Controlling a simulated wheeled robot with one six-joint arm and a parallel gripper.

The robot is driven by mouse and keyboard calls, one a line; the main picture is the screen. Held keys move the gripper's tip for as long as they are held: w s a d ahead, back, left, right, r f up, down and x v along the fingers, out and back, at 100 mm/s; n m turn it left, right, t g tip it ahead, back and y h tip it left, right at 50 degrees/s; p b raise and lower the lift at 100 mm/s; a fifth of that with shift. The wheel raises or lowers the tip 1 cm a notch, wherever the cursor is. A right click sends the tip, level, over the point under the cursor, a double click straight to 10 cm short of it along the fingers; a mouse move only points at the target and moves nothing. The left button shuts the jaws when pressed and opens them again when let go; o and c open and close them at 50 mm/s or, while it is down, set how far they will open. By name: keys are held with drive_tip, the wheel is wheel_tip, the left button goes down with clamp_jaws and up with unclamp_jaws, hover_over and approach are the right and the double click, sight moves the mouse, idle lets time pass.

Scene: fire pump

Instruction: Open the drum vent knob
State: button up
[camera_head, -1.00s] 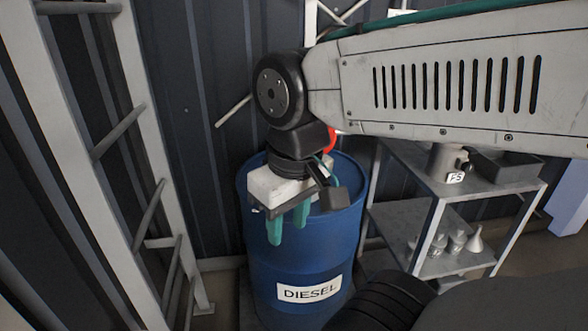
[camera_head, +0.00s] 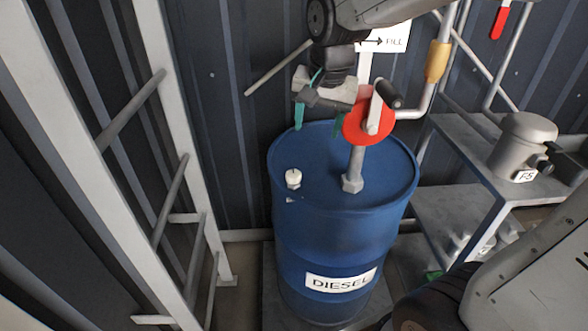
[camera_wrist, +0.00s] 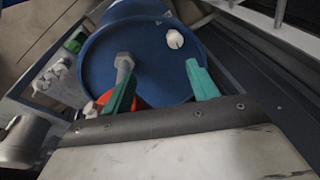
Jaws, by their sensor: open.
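The drum vent knob (camera_head: 293,179) is a small white cap on the front left of the blue diesel drum's top (camera_head: 320,160). It also shows in the wrist view (camera_wrist: 175,39), near the drum rim. My gripper (camera_head: 318,130) has teal fingers and hangs above the back of the drum, behind the knob. In the wrist view the fingers (camera_wrist: 160,88) are spread apart with nothing between them. The knob lies beyond the fingertips, closer to the right finger, and is not touched.
A red pump wheel with a crank (camera_head: 368,118) stands on a grey pipe (camera_head: 355,165) from the drum top, close beside my gripper's right finger. A ladder (camera_head: 180,150) stands left. A metal shelf (camera_head: 465,150) with a grey canister (camera_head: 522,145) is at right.

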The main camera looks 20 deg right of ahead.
sight(293, 173)
drive_tip(key=w+f+m+g, duration=0.1)
drive_tip(key=w+f+m, duration=0.1)
drive_tip(key=w+f, duration=0.1)
drive_tip(key=w+a+f+m, duration=0.1)
drive_tip(key=w+f, duration=0.2)
drive_tip(key=f, duration=0.1)
drive_tip(key=w+f+m+g, duration=0.1)
drive_tip(key=w+f+m, duration=0.1)
drive_tip(key=w+f, duration=0.1)
drive_tip(key=shift+a+f+m+g, duration=0.25)
drive_tip(key=shift+f+m+g, duration=0.05)
drive_tip(key=shift+f, duration=0.2)
wheel_tip(293, 173, down, 8)
drive_tip(key=shift+w+r, duration=0.1)
drive_tip(key=c, duration=1)
